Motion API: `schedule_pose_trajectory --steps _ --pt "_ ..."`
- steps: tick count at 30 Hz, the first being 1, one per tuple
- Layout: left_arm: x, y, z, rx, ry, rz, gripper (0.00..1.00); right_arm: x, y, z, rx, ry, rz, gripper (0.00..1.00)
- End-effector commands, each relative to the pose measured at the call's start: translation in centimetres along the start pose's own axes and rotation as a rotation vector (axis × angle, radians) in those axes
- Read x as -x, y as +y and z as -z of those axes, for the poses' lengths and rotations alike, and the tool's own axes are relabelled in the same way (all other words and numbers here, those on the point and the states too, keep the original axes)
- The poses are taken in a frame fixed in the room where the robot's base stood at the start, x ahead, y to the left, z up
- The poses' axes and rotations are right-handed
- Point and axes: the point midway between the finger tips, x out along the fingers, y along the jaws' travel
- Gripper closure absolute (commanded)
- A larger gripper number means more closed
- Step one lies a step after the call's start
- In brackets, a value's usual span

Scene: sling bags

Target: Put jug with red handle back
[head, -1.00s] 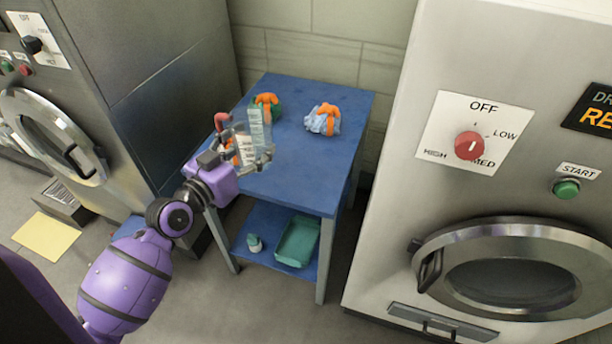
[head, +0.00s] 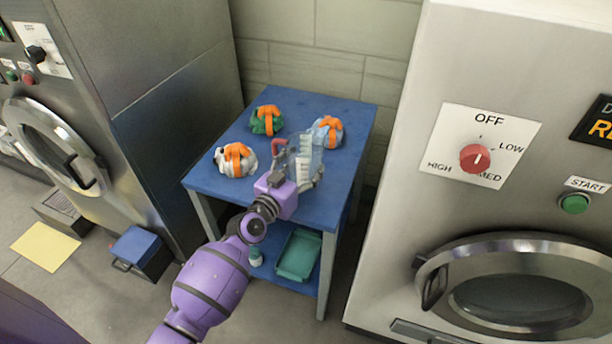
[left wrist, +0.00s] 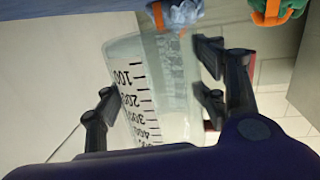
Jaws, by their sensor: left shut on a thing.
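The clear jug with the red handle (head: 307,152) is held by my left gripper (head: 303,173) above the right part of the blue table (head: 215,185). Its red handle shows on the left side of the jug in the head view. In the left wrist view the jug (left wrist: 150,85), with black measuring marks, sits between the two fingers of my left gripper (left wrist: 155,95). Whether the jug's base touches the tabletop is hard to tell. My right gripper is not in view.
Three bundles with orange straps lie on the table: white (head: 230,168), green (head: 266,128) and light blue (head: 320,128), the last close behind the jug. The lower shelf holds a teal tray (head: 298,257) and a small bottle (head: 255,258). Large machines flank the table.

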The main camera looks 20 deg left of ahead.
Motion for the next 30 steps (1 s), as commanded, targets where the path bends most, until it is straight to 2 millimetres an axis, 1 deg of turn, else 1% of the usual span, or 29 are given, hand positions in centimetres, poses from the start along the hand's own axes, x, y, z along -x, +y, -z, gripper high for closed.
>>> schedule_pose_trajectory --steps 2,4,7,9,15,20,21,25,30 --pt "-0.7 0.4 -1.0 0.000 -0.002 0.000 0.73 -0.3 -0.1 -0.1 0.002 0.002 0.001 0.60" --pt "-0.6 0.3 -2.5 -0.002 -0.006 -0.001 0.73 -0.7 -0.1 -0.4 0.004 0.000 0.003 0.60" --pt "-0.7 0.3 -3.8 -0.002 -0.005 -0.001 0.73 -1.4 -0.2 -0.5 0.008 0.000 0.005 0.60" --pt "-0.7 0.3 -4.0 -0.002 -0.003 0.000 0.73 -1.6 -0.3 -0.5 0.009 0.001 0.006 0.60" --pt "-0.8 0.2 -3.7 -0.002 0.001 0.001 0.73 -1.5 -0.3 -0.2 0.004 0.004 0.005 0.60" --pt "-0.7 0.2 -4.1 -0.001 -0.001 0.000 0.73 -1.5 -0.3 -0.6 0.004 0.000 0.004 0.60" --pt "-0.7 0.2 -4.1 0.000 -0.001 0.000 0.34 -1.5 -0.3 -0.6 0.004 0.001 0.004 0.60" --pt "-0.7 0.2 -4.0 0.000 0.000 0.000 0.17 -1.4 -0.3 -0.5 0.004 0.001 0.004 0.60" --pt "-0.7 0.2 -4.0 0.000 0.000 0.000 0.16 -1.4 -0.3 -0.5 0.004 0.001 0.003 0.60"
